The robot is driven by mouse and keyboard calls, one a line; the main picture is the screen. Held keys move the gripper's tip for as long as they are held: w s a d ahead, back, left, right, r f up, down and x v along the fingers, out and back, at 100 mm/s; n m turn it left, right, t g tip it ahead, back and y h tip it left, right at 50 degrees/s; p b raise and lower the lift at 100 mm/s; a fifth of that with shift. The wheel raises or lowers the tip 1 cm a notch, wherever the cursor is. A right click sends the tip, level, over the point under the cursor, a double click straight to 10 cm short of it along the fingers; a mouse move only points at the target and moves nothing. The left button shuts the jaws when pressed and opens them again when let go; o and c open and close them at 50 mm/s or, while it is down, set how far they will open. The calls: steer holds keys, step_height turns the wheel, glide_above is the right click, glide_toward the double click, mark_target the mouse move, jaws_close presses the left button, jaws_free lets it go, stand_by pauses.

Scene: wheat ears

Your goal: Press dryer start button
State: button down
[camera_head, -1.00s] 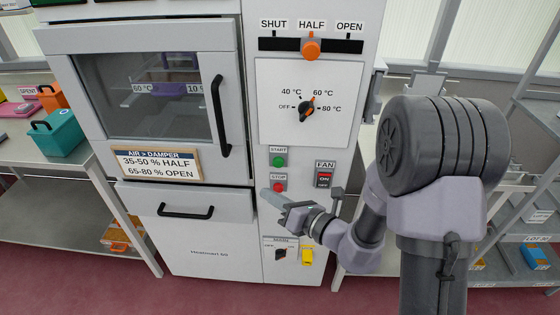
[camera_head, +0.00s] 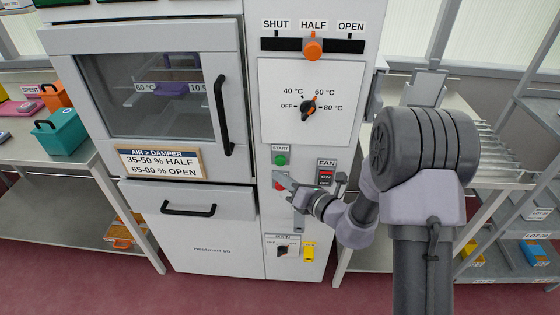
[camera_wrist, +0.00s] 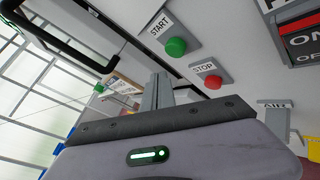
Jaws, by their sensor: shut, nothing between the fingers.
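The dryer's green START button (camera_head: 280,160) is on the front panel under its START label, and it also shows in the wrist view (camera_wrist: 176,47). The red STOP button (camera_wrist: 213,82) is just below it; in the head view my gripper partly covers that area. My gripper (camera_head: 280,180) is shut and empty, close to the panel, below the START button. In the wrist view my shut fingers (camera_wrist: 162,90) point toward the panel, left of and below the green button. Whether the fingertips touch the panel cannot be told.
The FAN switch (camera_head: 326,178) is right of my gripper. The temperature knob (camera_head: 308,106) and damper slider (camera_head: 313,48) are above. The MAIN switch (camera_head: 283,250) is below. The black door handle (camera_head: 221,115) is at the left.

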mark_target(275, 163)
steer(key=shift+w, duration=1.2)
steer(key=shift+p, duration=0.3)
stand_by(0.8)
steer(key=shift+w, duration=0.4)
steer(key=shift+w+p, duration=0.3)
steer(key=shift+w, duration=0.25)
stand_by(0.6)
steer(key=shift+s, duration=1)
steer(key=shift+s+b, duration=0.45)
steer(key=shift+s, duration=2.05)
